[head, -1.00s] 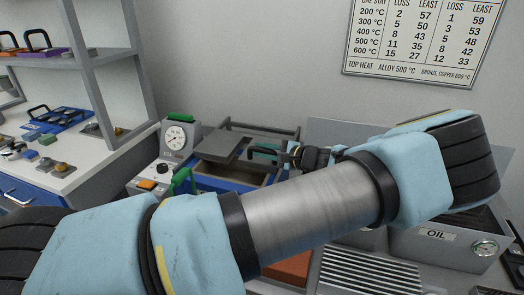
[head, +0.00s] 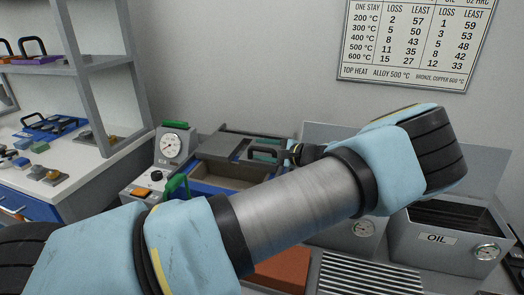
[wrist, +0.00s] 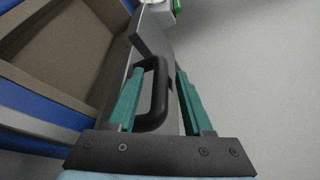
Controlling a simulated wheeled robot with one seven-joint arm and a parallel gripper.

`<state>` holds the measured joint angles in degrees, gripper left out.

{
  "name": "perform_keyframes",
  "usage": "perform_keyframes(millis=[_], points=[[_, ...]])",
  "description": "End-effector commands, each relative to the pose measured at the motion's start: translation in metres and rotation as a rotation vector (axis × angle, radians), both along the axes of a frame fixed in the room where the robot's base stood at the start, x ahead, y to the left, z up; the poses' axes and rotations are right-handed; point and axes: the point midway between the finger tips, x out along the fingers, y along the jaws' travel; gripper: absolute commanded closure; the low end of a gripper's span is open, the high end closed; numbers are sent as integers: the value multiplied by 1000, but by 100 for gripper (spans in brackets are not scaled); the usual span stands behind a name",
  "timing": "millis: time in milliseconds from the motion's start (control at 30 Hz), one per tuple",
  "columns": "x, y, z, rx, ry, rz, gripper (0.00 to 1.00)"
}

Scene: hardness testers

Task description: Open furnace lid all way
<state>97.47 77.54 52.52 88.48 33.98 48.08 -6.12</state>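The furnace (head: 203,184) is a blue-sided box with an open, tan-lined chamber (head: 228,177). Its lid (head: 222,146), a dark grey plate with a black loop handle, sits over the back of the chamber, leaving the front part uncovered. In the wrist view the lid (wrist: 150,32) shows edge-on beside the chamber. My gripper (head: 268,153) is at the lid's handle, at its right side. In the wrist view its teal fingers (wrist: 160,70) stand apart, with the black handle (wrist: 160,95) between them. A gap shows beside the right finger. My forearm hides the furnace's front right.
A dial gauge (head: 171,145) and a control box with an orange button (head: 141,192) stand left of the furnace. An oil tank (head: 450,239) is at the right. A red-brown block (head: 283,270) and a ribbed rack (head: 352,278) lie in front. A wall stands behind.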

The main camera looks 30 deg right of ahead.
Motion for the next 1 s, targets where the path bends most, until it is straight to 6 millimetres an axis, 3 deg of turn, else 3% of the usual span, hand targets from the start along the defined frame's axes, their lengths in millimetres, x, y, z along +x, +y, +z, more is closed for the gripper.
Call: perform_keyframes(millis=[367, 800, 1000], points=[[-7, -4, 1, -1, 0, 0, 48], [-76, -41, 17, -1, 1, -2, 48], [-91, -48, 22, 0, 0, 1, 48]])
